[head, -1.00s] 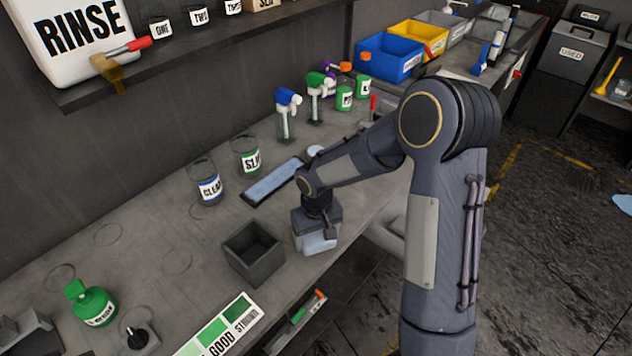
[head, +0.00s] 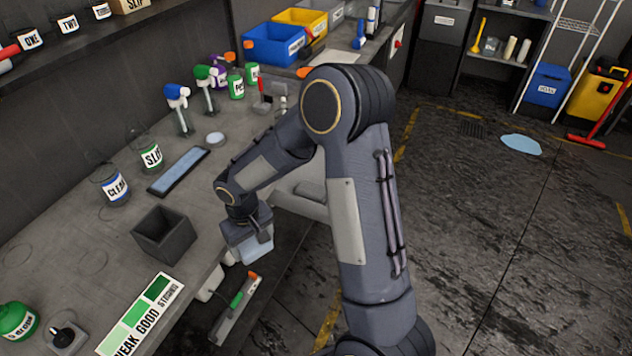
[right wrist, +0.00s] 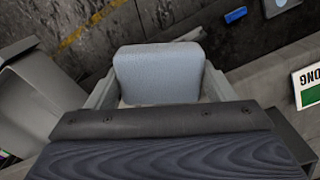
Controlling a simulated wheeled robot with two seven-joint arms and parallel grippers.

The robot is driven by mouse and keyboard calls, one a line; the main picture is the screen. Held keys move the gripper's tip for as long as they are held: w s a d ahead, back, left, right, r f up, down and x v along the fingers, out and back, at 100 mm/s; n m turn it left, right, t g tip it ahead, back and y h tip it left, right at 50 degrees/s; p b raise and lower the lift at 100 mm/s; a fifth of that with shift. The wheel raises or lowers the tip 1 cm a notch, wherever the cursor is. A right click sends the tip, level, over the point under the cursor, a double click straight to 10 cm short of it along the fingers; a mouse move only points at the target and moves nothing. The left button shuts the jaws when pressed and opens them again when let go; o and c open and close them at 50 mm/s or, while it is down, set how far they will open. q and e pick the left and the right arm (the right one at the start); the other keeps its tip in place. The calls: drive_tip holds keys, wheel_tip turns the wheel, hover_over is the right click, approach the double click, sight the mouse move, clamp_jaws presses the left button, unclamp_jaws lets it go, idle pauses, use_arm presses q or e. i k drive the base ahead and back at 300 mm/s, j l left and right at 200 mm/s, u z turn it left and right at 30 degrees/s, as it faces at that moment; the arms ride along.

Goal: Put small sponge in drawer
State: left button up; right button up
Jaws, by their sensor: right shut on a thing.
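My right gripper (head: 247,234) is shut on the small sponge (head: 257,250), a pale blue block. It holds the sponge just past the bench's front edge, above the space below. In the right wrist view the sponge (right wrist: 160,73) sits between the two fingers, its broad face clear. A light grey drawer-like part (head: 298,203) juts out at the bench front, right of the gripper and partly behind my arm. I cannot tell for sure that it is the drawer, nor see inside it. My left gripper is not in view.
A dark open square box (head: 165,236) stands on the bench left of the gripper, near a green strength chart (head: 141,314). Below the bench edge is a grey tray-like ledge (head: 228,322) with green and orange items. Labelled jars and spray bottles stand farther back.

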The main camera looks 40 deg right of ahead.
sight(317, 170)
drive_tip(key=l+u, duration=0.15)
drive_tip(key=l, duration=0.5)
drive_tip(key=l+u, duration=0.15)
drive_tip(key=l, duration=0.45)
drive_tip(key=l+u, duration=0.15)
drive_tip(key=l, duration=0.5)
drive_tip(key=k+l+u, duration=0.15)
drive_tip(key=l, duration=0.45)
drive_tip(key=i+l+u, duration=0.1)
drive_tip(key=i+l, duration=0.25)
